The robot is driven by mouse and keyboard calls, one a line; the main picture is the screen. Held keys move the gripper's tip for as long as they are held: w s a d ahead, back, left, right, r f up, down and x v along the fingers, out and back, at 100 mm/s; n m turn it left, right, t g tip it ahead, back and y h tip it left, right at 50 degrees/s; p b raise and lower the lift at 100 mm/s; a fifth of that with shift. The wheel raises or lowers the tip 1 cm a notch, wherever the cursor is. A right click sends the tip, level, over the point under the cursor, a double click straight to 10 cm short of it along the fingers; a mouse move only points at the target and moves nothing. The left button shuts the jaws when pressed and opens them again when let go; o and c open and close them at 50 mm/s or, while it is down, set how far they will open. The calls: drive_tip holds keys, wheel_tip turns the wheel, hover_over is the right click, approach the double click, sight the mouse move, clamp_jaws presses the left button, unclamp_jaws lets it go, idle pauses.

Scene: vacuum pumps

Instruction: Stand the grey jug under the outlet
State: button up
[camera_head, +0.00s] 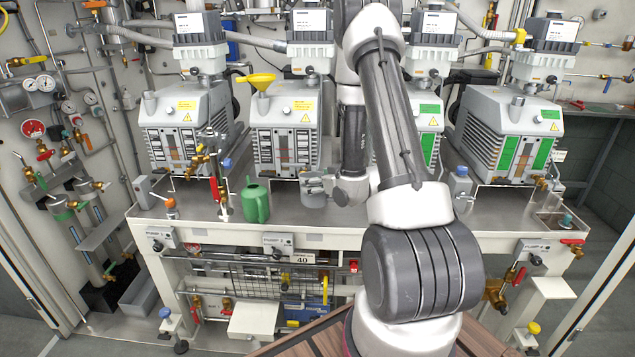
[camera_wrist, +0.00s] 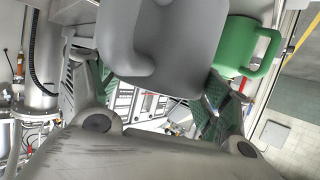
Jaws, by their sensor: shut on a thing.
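The grey jug (camera_head: 314,197) is in front of the second pump from the left, at the bench top; it fills the upper middle of the wrist view (camera_wrist: 180,45). My gripper (camera_head: 324,182) is shut on it, with one green-padded finger on each side in the wrist view (camera_wrist: 150,95). I cannot tell whether the jug's base touches the bench. A brass tap with a red lever (camera_head: 214,188) stands on the bench left of the jug. I cannot tell which fitting is the outlet, and part of the bench is hidden behind my arm.
A green jug (camera_head: 256,202) stands on the bench (camera_head: 232,229) between the tap and the grey jug; it is close beside the grey jug in the wrist view (camera_wrist: 240,45). Several grey pumps (camera_head: 187,120) line the back.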

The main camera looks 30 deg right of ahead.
sight(323, 197)
drive_tip(key=shift+f, duration=0.1)
wheel_tip(323, 197, down, 6)
drive_tip(key=shift+r, duration=0.1)
drive_tip(key=shift+w+d, duration=0.2)
drive_tip(key=shift+w, duration=1.3)
drive_tip(key=shift+w+d, duration=0.2)
drive_tip(key=shift+w, duration=1.3)
drive_tip(key=shift+f, duration=0.25)
drive_tip(key=shift+f, duration=0.15)
drive_tip(key=o, duration=1.1)
drive_tip(key=v, duration=1.2)
